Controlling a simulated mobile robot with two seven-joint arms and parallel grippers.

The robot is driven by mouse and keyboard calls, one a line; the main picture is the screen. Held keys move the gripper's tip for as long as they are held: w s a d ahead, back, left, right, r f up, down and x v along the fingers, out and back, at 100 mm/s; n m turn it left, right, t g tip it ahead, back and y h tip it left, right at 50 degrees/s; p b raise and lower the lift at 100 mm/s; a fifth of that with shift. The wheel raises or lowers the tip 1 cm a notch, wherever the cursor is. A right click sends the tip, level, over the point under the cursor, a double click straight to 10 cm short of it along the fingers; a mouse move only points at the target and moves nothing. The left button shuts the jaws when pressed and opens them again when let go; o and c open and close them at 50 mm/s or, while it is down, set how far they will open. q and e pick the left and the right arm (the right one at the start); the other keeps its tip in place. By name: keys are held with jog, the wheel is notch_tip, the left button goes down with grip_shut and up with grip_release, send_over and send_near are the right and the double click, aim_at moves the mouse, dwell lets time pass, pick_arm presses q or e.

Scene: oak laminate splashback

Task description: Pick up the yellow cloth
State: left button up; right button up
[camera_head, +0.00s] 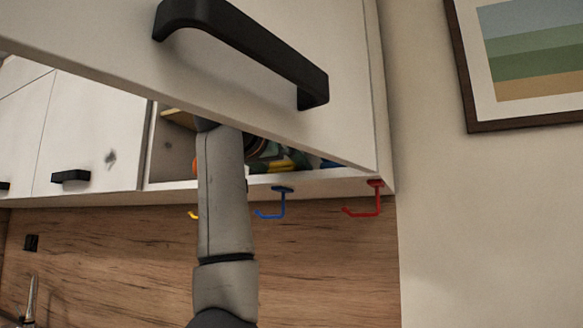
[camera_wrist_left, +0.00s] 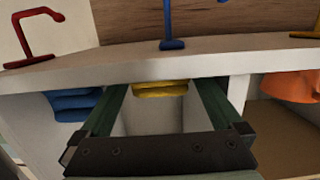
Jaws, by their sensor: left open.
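The yellow cloth (camera_wrist_left: 160,90) is folded and sits inside the open cabinet, against its shelf edge. In the left wrist view it shows between the two green fingers of my left gripper (camera_wrist_left: 163,86), which is open. The fingers stand apart, one on each side of the cloth, and I see no grip on it. In the head view a bit of the yellow cloth (camera_head: 283,163) shows low in the cabinet opening, largely hidden by the raised door and my left arm. My right gripper is not in view.
A blue cloth (camera_wrist_left: 74,103) and an orange cloth (camera_wrist_left: 290,86) lie on either side. Red (camera_head: 375,185), blue (camera_head: 283,189) and yellow hooks hang under the cabinet. The raised white door (camera_head: 330,130) with a black handle (camera_head: 240,38) overhangs my arm.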

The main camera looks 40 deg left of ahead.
pick_arm(q)
jog(key=shift+x, duration=0.85)
jog(key=shift+c, duration=0.2)
jog(key=c, duration=1.2)
jog(key=shift+o, duration=0.2)
jog(key=shift+r, duration=0.1)
